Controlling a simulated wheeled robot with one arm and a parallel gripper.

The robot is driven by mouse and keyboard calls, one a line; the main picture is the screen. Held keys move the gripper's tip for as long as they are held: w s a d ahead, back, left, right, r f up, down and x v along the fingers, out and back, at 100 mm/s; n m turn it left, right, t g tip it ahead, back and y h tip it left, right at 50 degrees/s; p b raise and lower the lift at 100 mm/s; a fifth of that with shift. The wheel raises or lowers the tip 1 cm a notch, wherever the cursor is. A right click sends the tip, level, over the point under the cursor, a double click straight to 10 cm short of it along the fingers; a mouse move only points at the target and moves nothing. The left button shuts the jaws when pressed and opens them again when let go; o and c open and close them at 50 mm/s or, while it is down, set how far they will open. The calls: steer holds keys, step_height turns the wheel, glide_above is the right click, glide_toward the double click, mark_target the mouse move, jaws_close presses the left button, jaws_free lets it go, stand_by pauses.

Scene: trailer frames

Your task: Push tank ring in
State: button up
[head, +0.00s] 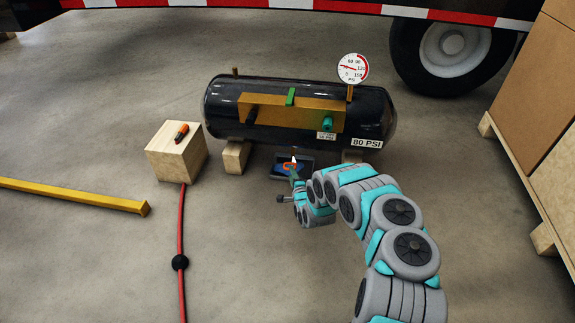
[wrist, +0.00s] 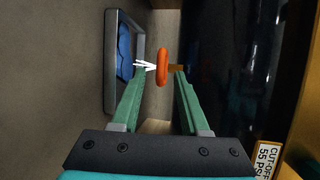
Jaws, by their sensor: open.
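The black tank (head: 285,105) lies across two wooden blocks, with a brass panel on its front. An orange ring (wrist: 162,67) shows edge-on in the wrist view, with a short brass stem beside it on the tank side. It also shows small in the head view, under the tank. My gripper (wrist: 160,78) is open, its two green fingers on either side of the ring's near end; I cannot tell whether they touch it. In the head view my gripper (head: 295,178) reaches low under the tank's front, and its fingers are hard to make out.
A dark tray (head: 307,158) with a blue cloth (wrist: 124,50) sits under the tank. A gauge (head: 352,69) stands on top.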

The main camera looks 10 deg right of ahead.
mark_target(290, 163)
steer(key=b+x, duration=0.1)
steer(key=x, duration=0.6)
steer(key=shift+w, duration=0.3)
steer(key=shift+f, duration=0.1)
steer(key=c, duration=0.7)
steer(key=shift+s+f, duration=0.1)
jaws_close()
